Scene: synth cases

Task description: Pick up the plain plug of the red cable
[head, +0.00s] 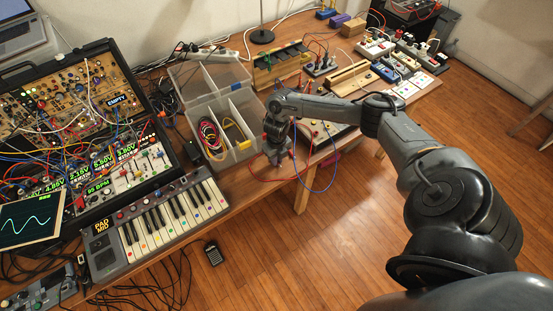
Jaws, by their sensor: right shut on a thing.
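My right gripper (278,160) points down at the table's front edge, just right of the clear divided box. It is shut, with a red cable (290,179) hanging in a loop beside its fingertips. The plug between the fingers is too small and too covered to make out. The red cable's other end runs up to the right, to a panel with knobs (325,134) partly hidden behind my forearm. My left gripper is not in view.
A blue cable (318,190) hangs in a loop over the table edge close to my gripper. The clear box (240,150) holds coiled cables. A keyboard (160,215) and a patched modular case (75,130) stand at left. The floor in front is open.

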